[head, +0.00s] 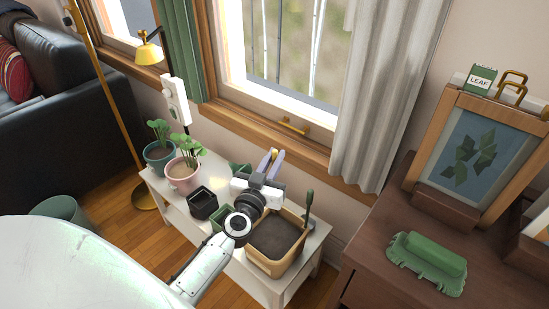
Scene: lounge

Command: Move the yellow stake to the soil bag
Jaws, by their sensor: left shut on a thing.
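My left gripper (271,163) reaches over the white bench, its fingers pointing toward the window. It is shut on a small yellow thing, which looks like the yellow stake (274,153); only a bit shows between the fingers. An open tan holder full of dark soil, which may be the soil bag (278,240), stands on the right end of the bench. The gripper is above and behind it, apart from it. My own arm and wrist hide part of the bench and the holder's left side. My right gripper is not in view.
The white bench (226,250) also holds two potted plants (184,176), a black square pot (202,204) and a green pot (221,216) partly behind my wrist. A green-handled tool (309,205) stands beside the soil. A brown cabinet (385,262) is at the right.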

